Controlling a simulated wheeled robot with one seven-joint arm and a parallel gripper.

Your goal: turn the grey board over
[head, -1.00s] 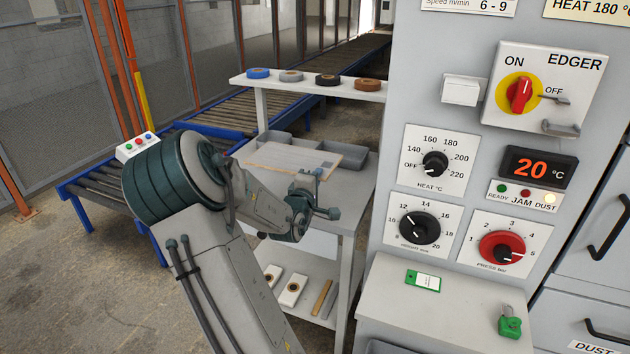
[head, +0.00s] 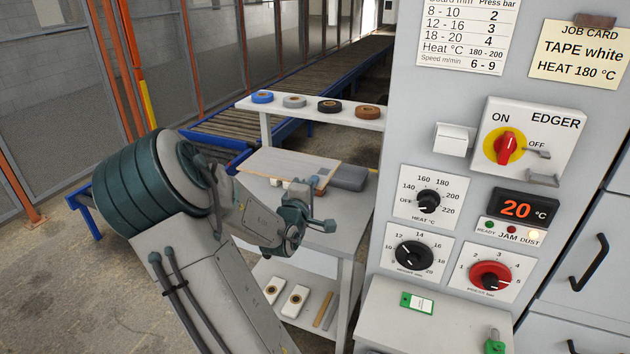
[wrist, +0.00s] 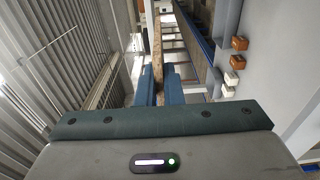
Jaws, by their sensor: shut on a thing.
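The grey board (head: 288,162) is a flat, pale panel with a brown edge along its right end. It is raised above the table top (head: 318,235) in the head view, roughly level. My gripper (wrist: 159,82) is shut on the board; in the wrist view the board's edge (wrist: 157,45) shows as a thin brown strip between the two blue fingers. In the head view my wrist partly hides the fingers at the board's near right side. The board's underside is not visible.
A grey tray (head: 348,179) stands at the right of the table. Tape rolls (head: 329,106) sit on the shelf above (head: 290,112). The edger machine (head: 452,150) stands close on the right. A lower shelf holds white blocks (head: 295,301) and strips. A roller conveyor (head: 300,75) runs behind.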

